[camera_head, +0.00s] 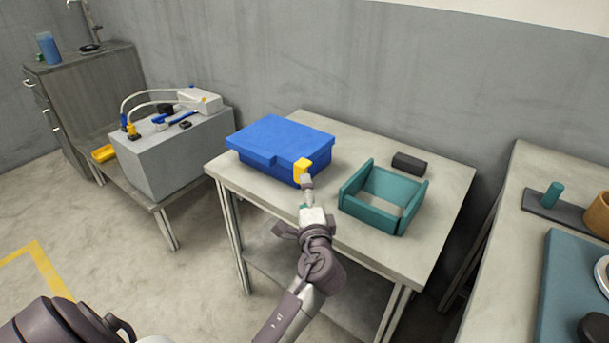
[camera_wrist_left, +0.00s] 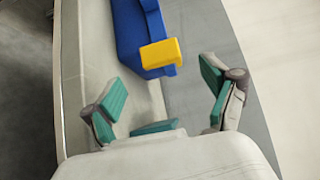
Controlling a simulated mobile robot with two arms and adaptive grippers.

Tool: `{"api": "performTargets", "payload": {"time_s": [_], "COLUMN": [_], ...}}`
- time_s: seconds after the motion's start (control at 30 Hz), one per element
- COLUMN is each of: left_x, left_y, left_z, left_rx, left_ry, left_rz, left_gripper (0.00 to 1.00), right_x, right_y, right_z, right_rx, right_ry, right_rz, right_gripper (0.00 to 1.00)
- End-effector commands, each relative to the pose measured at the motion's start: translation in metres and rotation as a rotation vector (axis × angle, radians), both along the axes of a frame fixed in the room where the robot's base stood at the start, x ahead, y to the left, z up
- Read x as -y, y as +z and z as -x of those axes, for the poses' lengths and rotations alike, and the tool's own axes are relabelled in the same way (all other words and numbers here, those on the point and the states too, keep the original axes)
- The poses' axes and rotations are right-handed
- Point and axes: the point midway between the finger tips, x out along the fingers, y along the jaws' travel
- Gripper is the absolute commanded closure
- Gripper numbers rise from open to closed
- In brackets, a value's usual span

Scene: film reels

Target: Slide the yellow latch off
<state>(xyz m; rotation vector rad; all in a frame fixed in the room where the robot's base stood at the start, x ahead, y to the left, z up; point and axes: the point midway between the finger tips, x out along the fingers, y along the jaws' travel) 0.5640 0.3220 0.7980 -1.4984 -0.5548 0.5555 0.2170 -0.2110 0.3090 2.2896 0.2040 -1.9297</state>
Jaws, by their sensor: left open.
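The blue box (camera_head: 280,138) with a closed lid sits on the left part of the grey table. The yellow latch (camera_head: 302,168) is on the box's front right corner; it also shows in the left wrist view (camera_wrist_left: 160,53). My left gripper (camera_head: 306,186) is just in front of the latch. In the left wrist view its green-padded fingers (camera_wrist_left: 163,88) are spread wide and empty. The latch lies ahead, beyond the fingertips, roughly in line with the gap. In the head view the gripper partly hides the latch's lower end. My right gripper is in neither view.
A teal open tray (camera_head: 356,210) stands on the table (camera_head: 440,190) right of my gripper, with a dark block (camera_head: 408,163) behind it. A grey box (camera_head: 175,160) with cables stands on a bench at left. Another table with a teal mat (camera_head: 570,285) is at right.

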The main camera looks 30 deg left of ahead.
Motion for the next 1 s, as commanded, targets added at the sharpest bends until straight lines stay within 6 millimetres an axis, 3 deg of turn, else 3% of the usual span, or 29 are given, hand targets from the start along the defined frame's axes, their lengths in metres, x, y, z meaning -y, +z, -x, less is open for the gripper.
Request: {"api": "performTargets", "payload": {"time_s": [0.2,0.4,0.83,1.0], "left_x": [-0.03,-0.047,-0.054,-0.054], "left_y": [0.001,0.0,0.0,0.0], "left_z": [-0.036,-0.056,-0.063,-0.063], "left_rx": [0.002,0.0,0.0,0.0], "left_ry": [0.0,-0.001,-0.002,-0.002], "left_rz": [-0.003,-0.001,0.0,0.0], "left_gripper": [0.15,0.15,0.15,0.43], "right_x": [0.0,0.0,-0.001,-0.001], "right_y": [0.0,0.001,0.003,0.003], "right_z": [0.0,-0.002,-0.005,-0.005], "right_rx": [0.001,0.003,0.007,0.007], "right_ry": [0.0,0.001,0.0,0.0], "right_rz": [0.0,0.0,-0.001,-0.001], "right_gripper": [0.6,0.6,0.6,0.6]}}
